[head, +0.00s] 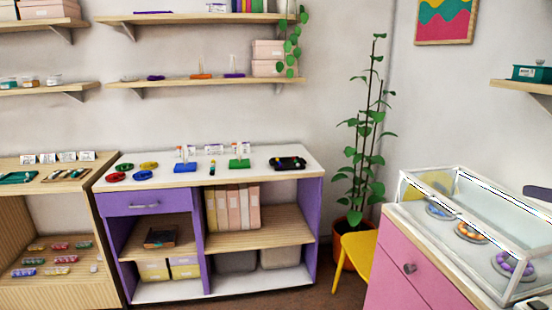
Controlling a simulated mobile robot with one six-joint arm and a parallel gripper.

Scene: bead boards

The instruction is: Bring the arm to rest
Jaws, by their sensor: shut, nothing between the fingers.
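Neither my arm nor my gripper shows in the head view. The purple cabinet's white top (258,177) stands ahead at the centre left. On it are several small red, yellow and blue dishes at the left, a blue bead board (186,167), a green bead board (239,163) and a black tray (288,163) at the right. A small upright thing with coloured beads (212,168) stands between the two boards. Small white cards stand along the back.
A wooden shelf unit (42,174) adjoins the cabinet on the left. A pink cabinet (408,270) with a glass case (470,215) is at the right. A yellow chair (358,250) and a potted plant (362,150) stand between. Wall shelves (200,82) hang above.

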